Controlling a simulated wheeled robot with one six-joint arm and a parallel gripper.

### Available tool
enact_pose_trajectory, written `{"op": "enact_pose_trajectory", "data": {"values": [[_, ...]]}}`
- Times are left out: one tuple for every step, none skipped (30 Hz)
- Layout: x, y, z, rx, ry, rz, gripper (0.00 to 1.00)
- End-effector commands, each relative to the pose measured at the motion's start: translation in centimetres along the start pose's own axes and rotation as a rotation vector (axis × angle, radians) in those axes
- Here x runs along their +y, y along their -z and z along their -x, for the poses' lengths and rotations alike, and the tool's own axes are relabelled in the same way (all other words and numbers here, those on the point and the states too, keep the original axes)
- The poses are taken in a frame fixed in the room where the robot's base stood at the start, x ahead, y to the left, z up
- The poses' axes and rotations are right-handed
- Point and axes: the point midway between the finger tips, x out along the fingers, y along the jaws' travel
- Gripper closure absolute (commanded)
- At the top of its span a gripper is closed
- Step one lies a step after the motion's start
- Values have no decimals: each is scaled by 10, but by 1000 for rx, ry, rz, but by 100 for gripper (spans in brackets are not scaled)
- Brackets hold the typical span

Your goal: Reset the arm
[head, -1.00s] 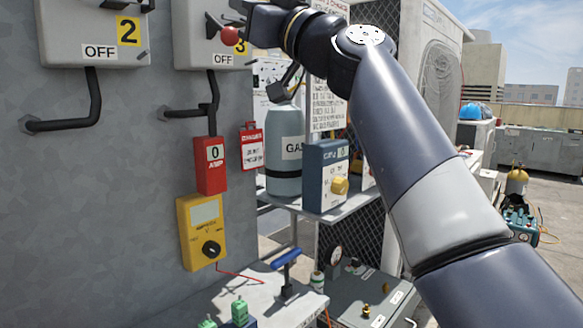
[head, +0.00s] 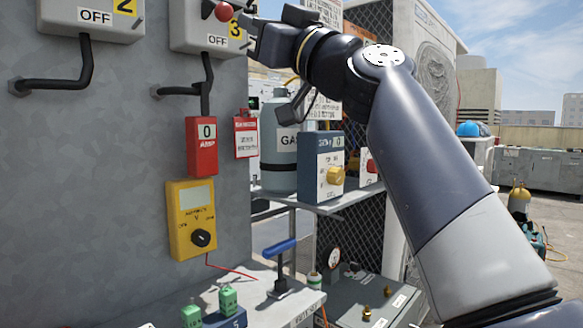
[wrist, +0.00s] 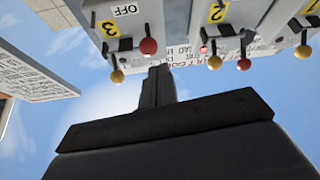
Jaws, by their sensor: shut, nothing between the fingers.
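My arm reaches from the lower right of the head view up to the wall boxes. My gripper (head: 252,28) is at the top of that view, beside the box marked 3 (head: 210,28) and its red knob (head: 223,11). Its fingertips are partly hard to make out there. In the wrist view my gripper (wrist: 158,85) shows its dark fingers together, with nothing between them. Box 3 (wrist: 130,22) appears upside down just beyond them, with a red knob (wrist: 148,46) and a yellow knob (wrist: 117,77). I cannot tell whether the fingers touch anything.
Below the boxes hang a red meter (head: 201,147) and a yellow multimeter (head: 191,219). A gas cylinder (head: 280,150) and a blue device with a yellow knob (head: 322,167) stand on a shelf close under my arm. Open rooftop lies to the right.

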Motion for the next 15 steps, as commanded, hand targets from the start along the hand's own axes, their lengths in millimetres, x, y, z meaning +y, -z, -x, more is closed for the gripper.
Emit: {"op": "enact_pose_trajectory", "data": {"values": [[-1, -11, 8, -2, -1, -1, 100], [-2, -15, 12, -2, -1, -1, 100], [-3, -20, 16, -2, -1, -2, 100], [-4, -23, 20, -1, -1, 0, 100], [-4, -27, 23, -1, -1, -2, 100], [-3, -20, 19, 0, 0, 0, 100], [-1, -11, 11, 1, 1, 0, 100], [-1, -6, 7, 1, 2, 2, 100], [0, -2, 2, 1, 1, 0, 100], [1, 2, -1, 1, 1, 1, 100], [1, 5, -4, 0, 1, 0, 100], [2, 10, -8, 1, 1, 1, 100], [2, 14, -12, 0, 1, 1, 100], [3, 17, -15, 0, 1, -1, 100], [4, 21, -19, 0, 1, 1, 100]]}}
